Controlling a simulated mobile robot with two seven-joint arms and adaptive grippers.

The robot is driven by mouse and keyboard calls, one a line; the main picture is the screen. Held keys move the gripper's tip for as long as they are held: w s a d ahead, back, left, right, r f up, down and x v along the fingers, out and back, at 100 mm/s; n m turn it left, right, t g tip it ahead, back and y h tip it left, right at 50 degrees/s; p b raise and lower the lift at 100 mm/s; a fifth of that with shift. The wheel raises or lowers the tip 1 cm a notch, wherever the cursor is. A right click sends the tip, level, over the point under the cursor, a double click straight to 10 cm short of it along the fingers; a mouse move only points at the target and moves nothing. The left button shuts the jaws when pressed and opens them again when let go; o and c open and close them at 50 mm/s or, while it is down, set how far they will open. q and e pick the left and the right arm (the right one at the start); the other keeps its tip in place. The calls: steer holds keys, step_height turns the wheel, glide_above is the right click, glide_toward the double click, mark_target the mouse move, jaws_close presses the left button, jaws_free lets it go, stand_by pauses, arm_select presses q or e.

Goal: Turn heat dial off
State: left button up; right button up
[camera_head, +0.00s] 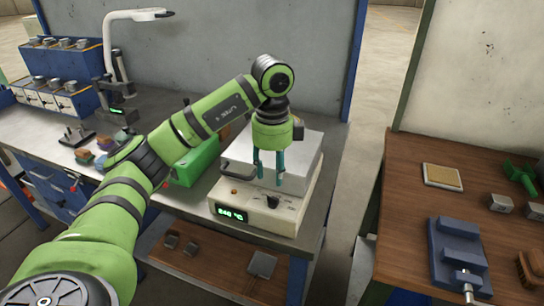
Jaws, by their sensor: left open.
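The billet furnace (296,215) is a cream box with a pale grey top part, standing near the right end of the grey bench. Its front panel has a lit green display (232,214) that seems to read 840 °C. The black heat dial (273,201) is to the right of the display. My left gripper (269,180) points down in front of the furnace, with its two teal fingers apart and nothing between them. The fingertips are just above the dial in the picture; I cannot tell whether they touch it. My right gripper is not in view.
A green box (196,166) is left of the furnace, partly behind my arm. A wooden bench on the right holds a blue vise (457,252) and a brush (531,268). A gap separates the benches. A white lamp (118,45) stands at the back left.

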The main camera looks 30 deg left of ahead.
arm_select(q)
steer(key=shift+r, duration=1.95)
